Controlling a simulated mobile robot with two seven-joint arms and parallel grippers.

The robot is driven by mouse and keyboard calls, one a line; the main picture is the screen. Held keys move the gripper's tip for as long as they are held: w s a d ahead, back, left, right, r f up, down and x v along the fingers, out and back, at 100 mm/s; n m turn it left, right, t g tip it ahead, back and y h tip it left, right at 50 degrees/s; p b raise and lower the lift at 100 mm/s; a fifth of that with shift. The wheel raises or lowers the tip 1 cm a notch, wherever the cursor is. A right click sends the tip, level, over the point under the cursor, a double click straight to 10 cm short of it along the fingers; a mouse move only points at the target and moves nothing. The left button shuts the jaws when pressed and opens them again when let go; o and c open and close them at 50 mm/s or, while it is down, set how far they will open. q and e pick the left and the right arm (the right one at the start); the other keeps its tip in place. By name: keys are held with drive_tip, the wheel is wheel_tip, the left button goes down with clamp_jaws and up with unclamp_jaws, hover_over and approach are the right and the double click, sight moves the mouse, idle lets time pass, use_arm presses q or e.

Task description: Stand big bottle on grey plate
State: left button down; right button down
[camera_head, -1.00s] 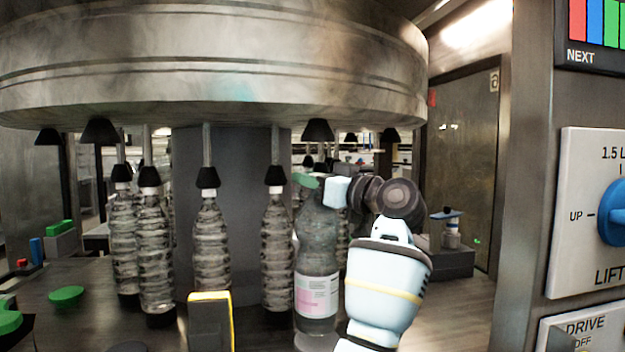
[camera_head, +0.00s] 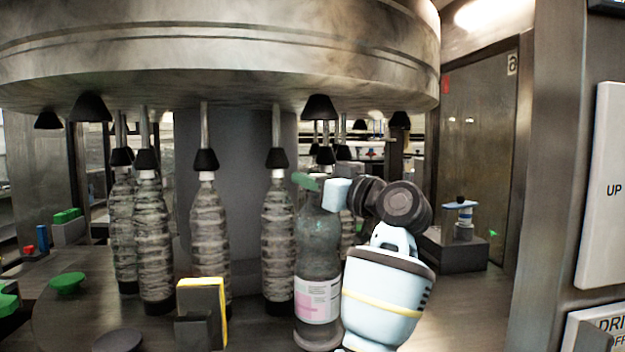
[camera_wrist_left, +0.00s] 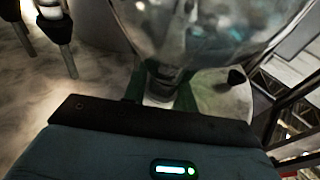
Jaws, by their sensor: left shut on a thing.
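The big bottle (camera_head: 318,262), greenish and clear with a pink and white label, looks upright in the head view, at the front right of the machine. My left gripper (camera_head: 309,184) is shut on its neck, with a green finger showing at the left. The left wrist view shows the clear bottle body (camera_wrist_left: 210,28) and its neck between the green fingers (camera_wrist_left: 184,98). A dark grey round plate (camera_head: 118,341) lies at the lower left, bare. What lies under the bottle's base is hidden, and I cannot tell whether it touches the surface. My right gripper is out of view.
Several smaller ribbed bottles (camera_head: 210,235) stand under black cones (camera_head: 205,160) of the big metal drum (camera_head: 210,45). A green disc (camera_head: 68,282) lies at the left. A yellow-edged dark block (camera_head: 203,308) stands in front. A control panel (camera_head: 605,190) is at the right.

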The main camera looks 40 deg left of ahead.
use_arm(q)
drive_tip(key=c, duration=1.1)
unclamp_jaws()
drive_tip(key=shift+d+f+b, duration=0.2)
drive_tip(key=shift+d+f, duration=0.05)
drive_tip(key=shift+d, duration=1.65)
drive_tip(key=shift+d+f+b, duration=0.2)
drive_tip(key=shift+d, duration=1.7)
